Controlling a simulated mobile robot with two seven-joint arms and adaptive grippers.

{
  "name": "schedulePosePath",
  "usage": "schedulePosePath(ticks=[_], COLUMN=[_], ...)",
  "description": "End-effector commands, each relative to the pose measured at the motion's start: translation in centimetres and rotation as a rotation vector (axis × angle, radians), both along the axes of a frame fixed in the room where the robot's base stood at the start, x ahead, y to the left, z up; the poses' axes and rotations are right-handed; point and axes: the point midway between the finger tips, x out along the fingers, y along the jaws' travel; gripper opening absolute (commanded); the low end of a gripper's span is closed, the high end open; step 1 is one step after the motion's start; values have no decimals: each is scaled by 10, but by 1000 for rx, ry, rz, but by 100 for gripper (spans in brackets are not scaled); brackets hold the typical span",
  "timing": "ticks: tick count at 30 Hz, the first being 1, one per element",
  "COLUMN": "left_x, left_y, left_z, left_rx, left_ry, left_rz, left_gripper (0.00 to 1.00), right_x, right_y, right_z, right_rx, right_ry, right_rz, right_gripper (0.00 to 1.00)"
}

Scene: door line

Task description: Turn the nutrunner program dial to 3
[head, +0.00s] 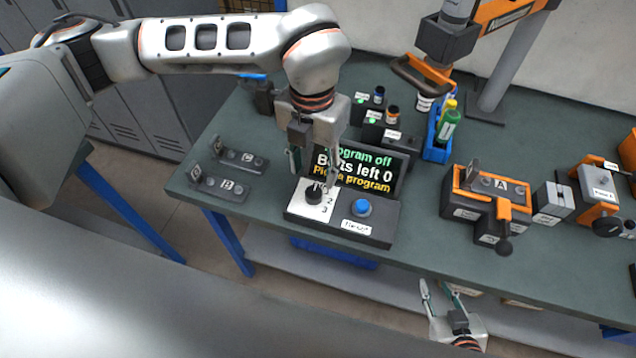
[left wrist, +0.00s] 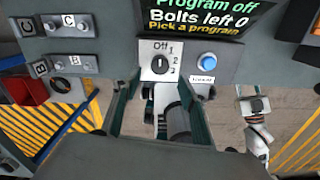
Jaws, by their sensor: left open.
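The program dial (head: 313,194) is a small black knob on a white plate marked Off, 1, 2, 3, on the dark control box (head: 372,238). In the left wrist view the dial (left wrist: 160,64) shows a short white mark, roughly upright, toward Off. The screen (head: 366,170) reads "Program off", "Bolts left 0", "Pick a program". My left gripper (head: 313,172) is open just above the dial; in its wrist view the fingers (left wrist: 159,84) are apart, with the dial beyond them and nothing held. My right gripper (head: 436,287) is open and empty in front of the bench's front edge.
A blue button (head: 361,207) sits right of the dial. Brackets C (head: 240,157) and B (head: 220,186) lie to the left. Orange-trimmed fixture A (head: 490,200) stands to the right. Small bottles and a blue holder (head: 436,145) are behind. The screen stands close behind my left fingers.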

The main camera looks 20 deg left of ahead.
Motion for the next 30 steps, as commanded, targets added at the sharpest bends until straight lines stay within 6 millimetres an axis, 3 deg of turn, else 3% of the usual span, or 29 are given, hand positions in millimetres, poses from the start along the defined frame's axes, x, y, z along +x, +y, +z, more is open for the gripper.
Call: schedulePosePath(ticks=[15, 27, 28, 30], left_x=[0, 0, 0, 0], left_y=[0, 0, 0, 0], left_z=[-68, -77, -77, -77], left_rx=[1, 0, 0, 0], left_ry=[3, 1, 1, 1], left_rz=[3, 2, 2, 2], left_gripper=[43, 43, 40, 22], right_x=[1, 1, 1, 1], right_y=[-1, -1, -1, -1], right_z=[8, 10, 10, 10], right_rx=[-2, -2, -2, -2], right_ry=[-3, -5, -5, -5], right_rz=[1, 1, 1, 1], right_gripper=[28, 28, 28, 28])
